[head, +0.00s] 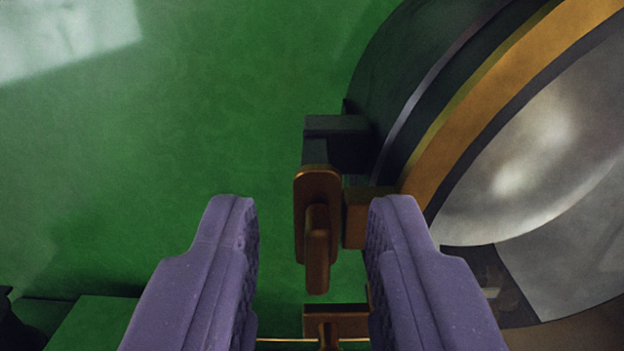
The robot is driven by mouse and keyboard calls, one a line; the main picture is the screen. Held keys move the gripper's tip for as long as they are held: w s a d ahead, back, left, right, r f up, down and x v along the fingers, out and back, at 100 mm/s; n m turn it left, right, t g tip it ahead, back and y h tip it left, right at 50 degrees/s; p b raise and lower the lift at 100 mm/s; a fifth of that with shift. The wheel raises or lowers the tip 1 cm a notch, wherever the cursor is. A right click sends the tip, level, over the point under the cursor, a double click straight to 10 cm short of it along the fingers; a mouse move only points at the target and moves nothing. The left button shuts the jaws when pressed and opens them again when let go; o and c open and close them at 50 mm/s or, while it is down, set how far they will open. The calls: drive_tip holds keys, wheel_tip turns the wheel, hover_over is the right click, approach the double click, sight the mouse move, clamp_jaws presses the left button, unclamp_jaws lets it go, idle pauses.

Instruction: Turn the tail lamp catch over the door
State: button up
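The tail lamp (545,150) fills the right side of the head view, with a dark body, a brass-coloured ring and a pale, shiny lens door. The catch (317,225) is a small copper-brown piece with rounded ends at the lamp's left edge, and it stands upright in the picture. A copper-brown block (368,216) sticks out from the lamp door just right of the catch. My gripper (313,215) is open, with purple padded fingers on either side of the catch. I see a gap on the left; the right finger overlaps the block in the picture, and I cannot tell whether they touch.
A green panel (200,120) lies behind the lamp and catch. A dark block (338,140) sits above the catch at the lamp's side. Another copper-brown piece (336,318) shows below, between my fingers. Dark and green shapes stand at lower left.

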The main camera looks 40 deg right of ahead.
drive_tip(key=shift+w+d, duration=0.1)
drive_tip(key=shift+d, duration=0.1)
clamp_jaws()
